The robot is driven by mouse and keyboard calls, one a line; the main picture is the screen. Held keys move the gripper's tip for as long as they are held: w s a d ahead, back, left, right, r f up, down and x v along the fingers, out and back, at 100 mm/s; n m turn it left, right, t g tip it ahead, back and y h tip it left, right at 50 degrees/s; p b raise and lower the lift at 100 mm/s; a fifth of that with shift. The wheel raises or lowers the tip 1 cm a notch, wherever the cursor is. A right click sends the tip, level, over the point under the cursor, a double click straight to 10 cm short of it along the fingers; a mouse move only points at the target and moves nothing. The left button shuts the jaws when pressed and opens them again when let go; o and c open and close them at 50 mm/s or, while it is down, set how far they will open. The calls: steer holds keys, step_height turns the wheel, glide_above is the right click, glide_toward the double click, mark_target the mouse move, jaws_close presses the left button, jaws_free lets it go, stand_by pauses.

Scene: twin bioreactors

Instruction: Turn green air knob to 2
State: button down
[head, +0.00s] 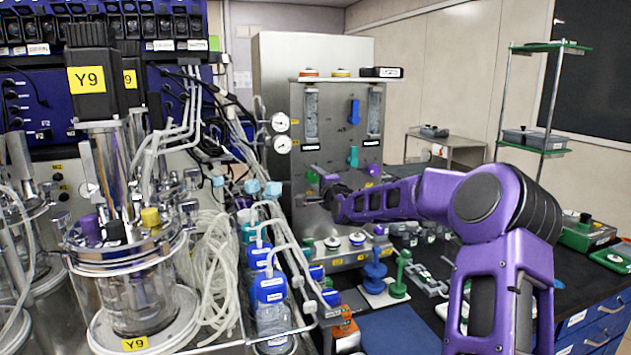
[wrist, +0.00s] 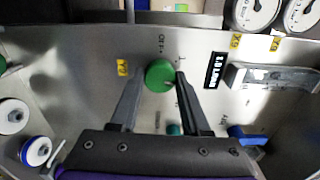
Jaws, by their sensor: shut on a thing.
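The green air knob (wrist: 158,76) is round and sits on the steel panel (wrist: 70,60) in the wrist view. My gripper (wrist: 157,78) has one dark finger on each side of it and is shut on it. An "OFF" label (wrist: 162,45) is printed above the knob in this view. The other scale marks beside it are too small to read surely, and the knob's pointer setting cannot be told. In the head view my gripper (head: 328,188) reaches the left side of the steel panel (head: 335,100), and the wrist and fingers largely hide the knob there.
In the head view, two gauges (head: 280,123), a blue knob (head: 354,112) and a teal knob (head: 353,155) are on or by the panel. Tubing and blue-capped bottles (head: 270,290) crowd the left. White filter discs (wrist: 36,150) and a blue valve (wrist: 246,136) flank my gripper in the wrist view.

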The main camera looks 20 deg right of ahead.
steer(key=shift+m+b, duration=0.45)
steer(key=shift+m, duration=0.95)
steer(key=shift+c, duration=1.9)
jaws_free()
steer(key=s, duration=1.7)
steer(key=shift+s, duration=0.25)
